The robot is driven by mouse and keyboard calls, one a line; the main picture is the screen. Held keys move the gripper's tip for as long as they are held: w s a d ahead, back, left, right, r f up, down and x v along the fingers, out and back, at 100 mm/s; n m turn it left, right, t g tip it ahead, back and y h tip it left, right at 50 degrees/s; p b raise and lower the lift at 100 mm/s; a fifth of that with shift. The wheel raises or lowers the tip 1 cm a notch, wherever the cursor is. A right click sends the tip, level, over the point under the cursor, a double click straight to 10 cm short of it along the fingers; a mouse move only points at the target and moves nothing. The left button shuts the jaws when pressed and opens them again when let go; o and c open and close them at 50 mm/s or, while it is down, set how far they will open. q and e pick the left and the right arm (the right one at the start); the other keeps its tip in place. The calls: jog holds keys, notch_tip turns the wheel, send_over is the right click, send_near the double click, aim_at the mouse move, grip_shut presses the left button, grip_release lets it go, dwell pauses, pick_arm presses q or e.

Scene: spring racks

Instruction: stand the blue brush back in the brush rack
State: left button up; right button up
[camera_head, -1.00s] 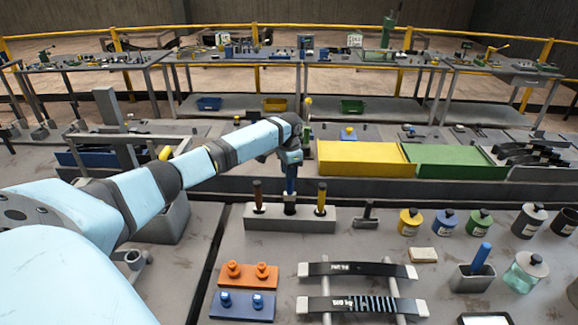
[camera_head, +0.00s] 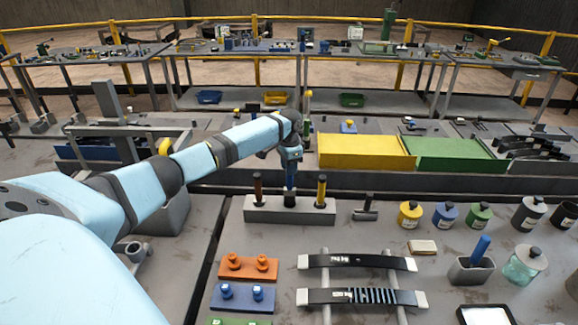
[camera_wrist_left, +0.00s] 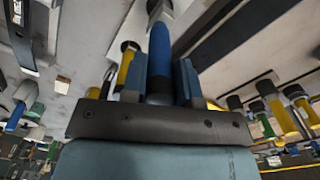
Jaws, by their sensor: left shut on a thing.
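The blue brush (camera_head: 291,177) is upright, with its dark lower end at the middle place of the grey brush rack (camera_head: 270,216). I cannot tell how deep it sits. My left gripper (camera_head: 290,162) is above the rack, shut on the upper part of the blue handle. In the left wrist view the blue brush (camera_wrist_left: 160,50) lies between the two blue fingers of the left gripper (camera_wrist_left: 160,85). My right gripper is not in view.
Right of the rack is a small grey-headed tool (camera_head: 366,207). Several lidded jars (camera_head: 446,214) stand farther right, near a grey cup (camera_head: 471,270) with another blue handle. Yellow and green bins (camera_head: 365,150) lie behind.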

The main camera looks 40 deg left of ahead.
aim_at(289, 189)
pick_arm(q)
jog(key=shift+f, duration=0.7)
jog(key=shift+f+b, duration=0.4)
jog(key=shift+f, duration=0.85)
jog(key=shift+f+b, duration=0.4)
jog(key=shift+f, duration=0.75)
jog(key=o, duration=1.5)
